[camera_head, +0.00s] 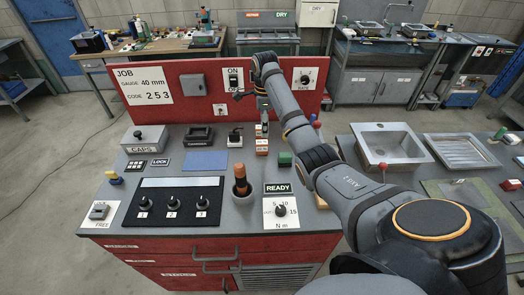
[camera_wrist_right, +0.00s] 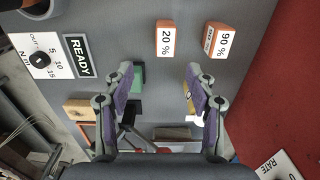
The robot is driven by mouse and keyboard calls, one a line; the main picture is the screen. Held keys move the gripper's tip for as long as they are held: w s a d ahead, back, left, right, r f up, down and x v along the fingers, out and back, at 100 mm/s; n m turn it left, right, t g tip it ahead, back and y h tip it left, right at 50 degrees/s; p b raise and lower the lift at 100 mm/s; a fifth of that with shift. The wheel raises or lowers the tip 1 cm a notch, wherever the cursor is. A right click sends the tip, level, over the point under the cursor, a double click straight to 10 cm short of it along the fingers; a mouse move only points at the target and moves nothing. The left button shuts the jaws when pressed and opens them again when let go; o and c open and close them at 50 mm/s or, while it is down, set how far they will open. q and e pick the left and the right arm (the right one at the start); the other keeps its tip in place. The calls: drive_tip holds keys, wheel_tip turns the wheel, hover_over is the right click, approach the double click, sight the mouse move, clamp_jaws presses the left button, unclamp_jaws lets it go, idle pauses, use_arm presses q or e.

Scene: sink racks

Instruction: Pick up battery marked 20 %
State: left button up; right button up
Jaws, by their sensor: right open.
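The battery marked 20 % (camera_wrist_right: 166,40) is an orange block with a white label face, standing on the grey bench top in the right wrist view. A similar battery marked 90 % (camera_wrist_right: 218,42) stands beside it, closer to the red panel. In the head view the 20 % battery (camera_head: 262,150) is the nearer block in the row. My right gripper (camera_wrist_right: 160,76) is open and empty, with its purple-padded fingers spread. The 20 % battery lies beyond the gap between the fingertips, apart from them. My left gripper is not in view.
A green block (camera_wrist_right: 138,76) lies by one finger in the wrist view. The READY sign (camera_head: 278,188) and a dial plate (camera_head: 281,212) are at the bench front. The red panel (camera_head: 190,108) stands behind. A sink (camera_head: 390,148) is to the right.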

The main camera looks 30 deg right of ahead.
sight(262, 142)
drive_tip(key=f, duration=0.1)
drive_tip(key=w+f, duration=0.1)
drive_tip(key=f, duration=0.1)
drive_tip(key=shift+w+f, duration=0.25)
drive_tip(key=shift+f, duration=0.1)
drive_tip(key=shift+f+p, duration=0.35)
drive_tip(key=shift+p, duration=0.3)
drive_tip(key=f, duration=0.1)
drive_tip(key=f+p, duration=0.1)
drive_tip(key=shift+s+a+f, duration=0.2)
drive_tip(key=shift+f, duration=0.1)
drive_tip(key=shift+w+f, duration=0.1)
drive_tip(key=shift+f, duration=0.75)
drive_tip(key=c, duration=0.7)
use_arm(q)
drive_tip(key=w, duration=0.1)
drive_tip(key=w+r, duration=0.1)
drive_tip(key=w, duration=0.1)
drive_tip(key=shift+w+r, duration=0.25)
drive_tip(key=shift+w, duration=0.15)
use_arm(e)
clamp_jaws()
